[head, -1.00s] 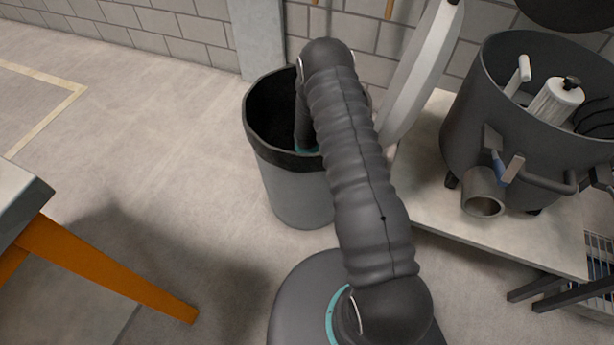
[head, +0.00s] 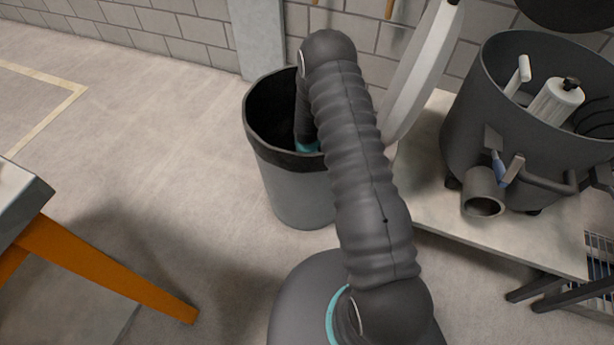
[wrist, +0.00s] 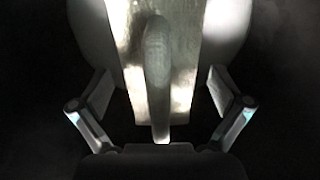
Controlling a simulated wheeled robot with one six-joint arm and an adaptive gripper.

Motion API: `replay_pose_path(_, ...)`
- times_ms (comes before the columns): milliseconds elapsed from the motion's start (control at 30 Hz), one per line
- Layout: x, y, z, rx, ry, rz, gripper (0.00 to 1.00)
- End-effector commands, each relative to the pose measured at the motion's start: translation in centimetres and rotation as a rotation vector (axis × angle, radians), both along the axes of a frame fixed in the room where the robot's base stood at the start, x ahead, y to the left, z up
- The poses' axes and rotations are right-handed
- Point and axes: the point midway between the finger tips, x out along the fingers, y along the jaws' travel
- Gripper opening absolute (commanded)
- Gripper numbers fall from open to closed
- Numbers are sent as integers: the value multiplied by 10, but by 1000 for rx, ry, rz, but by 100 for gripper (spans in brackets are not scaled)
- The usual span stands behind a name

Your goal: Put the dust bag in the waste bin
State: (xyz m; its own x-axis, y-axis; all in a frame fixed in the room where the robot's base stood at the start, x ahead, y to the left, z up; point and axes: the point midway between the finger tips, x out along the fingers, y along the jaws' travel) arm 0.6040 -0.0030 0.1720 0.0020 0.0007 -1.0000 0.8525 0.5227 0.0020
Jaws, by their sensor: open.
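The waste bin (head: 290,190) is a grey cylinder with a dark rim, standing on the floor beyond my base in the head view. My arm reaches down into its mouth, so my gripper is hidden there. In the dark wrist view my gripper (wrist: 160,85) is open, with its two fingers spread wide. A pale thing that looks like the dust bag (wrist: 188,60) lies beyond and between the fingers. It has a flat light panel and a rounded strip pointing towards the palm. Neither finger clearly touches it.
A bench (head: 420,190) to the right of the bin carries a large dark drum (head: 525,125). An orange-legged table (head: 110,270) stands at left. The floor at left is mostly clear.

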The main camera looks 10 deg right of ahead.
Motion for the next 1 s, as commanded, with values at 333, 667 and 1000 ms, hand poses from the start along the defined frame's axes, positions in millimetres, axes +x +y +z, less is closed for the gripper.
replay_pose_path(333,1,0,68,0,-4,0,100)
replay_pose_path(667,1,0,100,1,-3,-7,100)
replay_pose_path(1000,-4,0,216,14,-83,-323,100)
